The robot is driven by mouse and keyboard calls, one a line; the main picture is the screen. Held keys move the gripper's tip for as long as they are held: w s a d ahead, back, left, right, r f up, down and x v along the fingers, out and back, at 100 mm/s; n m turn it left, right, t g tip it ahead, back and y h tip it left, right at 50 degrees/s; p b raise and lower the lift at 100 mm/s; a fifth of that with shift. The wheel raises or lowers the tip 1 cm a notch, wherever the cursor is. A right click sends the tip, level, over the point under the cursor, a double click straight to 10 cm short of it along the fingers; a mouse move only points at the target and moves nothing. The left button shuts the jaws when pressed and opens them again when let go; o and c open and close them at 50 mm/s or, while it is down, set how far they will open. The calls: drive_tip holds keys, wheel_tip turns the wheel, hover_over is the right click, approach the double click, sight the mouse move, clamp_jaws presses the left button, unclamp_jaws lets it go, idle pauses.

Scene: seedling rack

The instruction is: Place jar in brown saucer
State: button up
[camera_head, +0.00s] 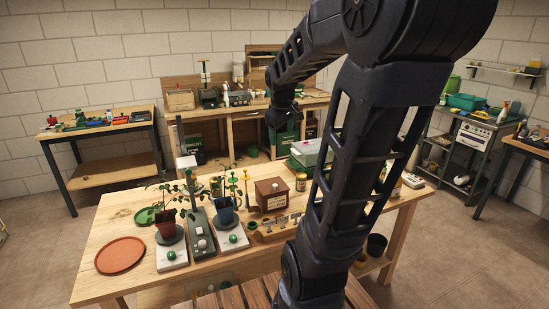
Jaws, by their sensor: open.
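The brown saucer (120,256) is a round, shallow terracotta dish lying empty at the left front of the wooden table. A small yellowish jar (301,182) stands upright to the right of the brown wooden box, near the table's middle. My gripper (284,121) is dark and hangs at the end of the raised arm, above and beyond the jar in the picture. It is open, with nothing seen in it; its fingers are small and dark here. It is far from the saucer.
Two potted seedlings (166,226) (226,211) stand on pale scales between saucer and jar. A brown box (271,195) and a wooden rack (277,227) stand beside the jar. Stacked trays (309,150) are behind it.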

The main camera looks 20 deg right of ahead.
drive_tip(key=s+a+m+y, duration=0.1)
drive_tip(key=s+a+m, duration=0.1)
drive_tip(key=s+a, duration=0.2)
drive_tip(key=s+a+m+t, duration=0.1)
drive_tip(key=s+a+m, duration=0.2)
drive_tip(key=s, duration=0.8)
drive_tip(key=shift+a+f+y, duration=0.4)
drive_tip(key=shift+a+f, duration=0.05)
drive_tip(key=shift+a, duration=0.6)
